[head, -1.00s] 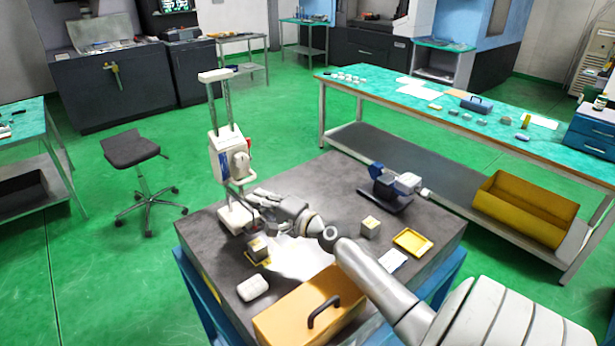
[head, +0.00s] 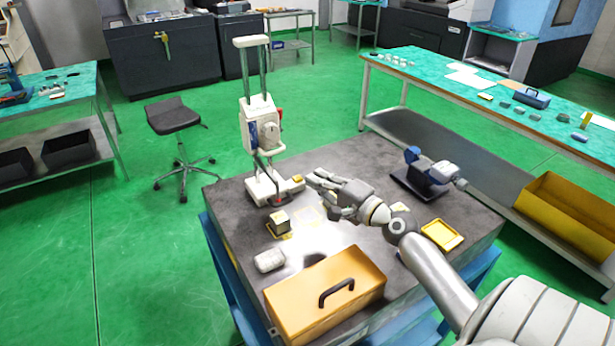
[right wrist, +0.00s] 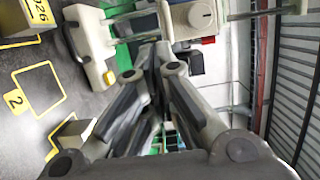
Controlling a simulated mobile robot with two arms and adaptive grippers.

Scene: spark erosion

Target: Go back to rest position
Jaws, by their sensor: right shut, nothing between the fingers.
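My right gripper (head: 318,182) is shut and empty above the dark workbench (head: 222,205), its fingers pointing left toward the white drilling-type machine (head: 262,130). It is just right of the machine's base, and I cannot tell the exact gap. In the right wrist view, the gripper (right wrist: 152,68) has its fingers drawn together, with the machine's white body (right wrist: 190,18) beyond them. My left gripper is not in view.
On the bench are a metal block (head: 279,222), a grey-white rounded piece (head: 269,260), an orange toolbox (head: 325,290), a yellow tray (head: 442,235) and a blue-grey vise (head: 430,172). A stool (head: 174,118) stands behind left. Green floor (head: 150,260) is open at left.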

